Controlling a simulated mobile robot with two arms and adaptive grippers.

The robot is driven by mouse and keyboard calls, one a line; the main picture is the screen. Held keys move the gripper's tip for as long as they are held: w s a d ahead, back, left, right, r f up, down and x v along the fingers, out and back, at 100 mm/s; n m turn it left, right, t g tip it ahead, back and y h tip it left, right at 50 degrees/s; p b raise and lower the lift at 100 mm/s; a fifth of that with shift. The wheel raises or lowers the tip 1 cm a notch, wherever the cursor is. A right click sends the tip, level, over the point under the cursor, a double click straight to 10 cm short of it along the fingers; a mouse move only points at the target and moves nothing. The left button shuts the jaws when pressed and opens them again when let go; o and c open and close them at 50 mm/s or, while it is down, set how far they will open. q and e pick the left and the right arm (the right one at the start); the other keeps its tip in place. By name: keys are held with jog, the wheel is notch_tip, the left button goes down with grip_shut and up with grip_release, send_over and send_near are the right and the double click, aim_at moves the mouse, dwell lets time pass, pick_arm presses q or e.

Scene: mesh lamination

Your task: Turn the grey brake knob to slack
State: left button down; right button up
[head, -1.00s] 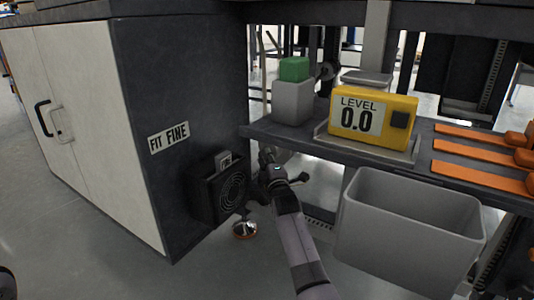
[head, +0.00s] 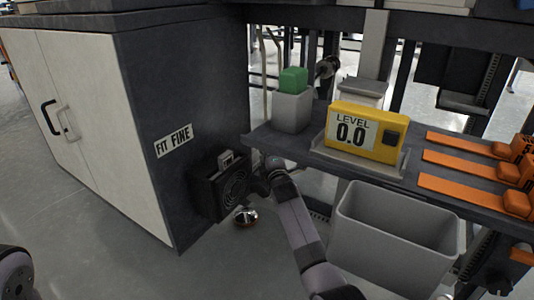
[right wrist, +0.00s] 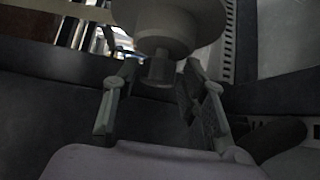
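A round grey knob (right wrist: 170,20) with a small stub at its middle fills the top of the right wrist view. It appears to be the brake knob; I see no slack mark on it. My right gripper (right wrist: 161,72) is open, its two fingers on either side of the stub. I cannot tell whether they touch it. In the head view my right gripper (head: 257,180) is low beside the shelf edge, small and dark, and the knob cannot be made out there. My left gripper is out of view; only part of my left arm shows at the lower left.
A dark fan box (head: 217,190) on the cabinet side (head: 200,100) is close to my right gripper. The shelf (head: 270,140) carries a yellow display (head: 366,132) reading LEVEL 0.0 and a green block (head: 293,80) in a grey holder. A grey bin (head: 440,235) hangs right of my arm.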

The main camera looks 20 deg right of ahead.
jog(key=shift+o, duration=0.8)
jog(key=s+a, duration=0.1)
jog(key=s, duration=1.1)
jog(key=shift+a+r, duration=0.2)
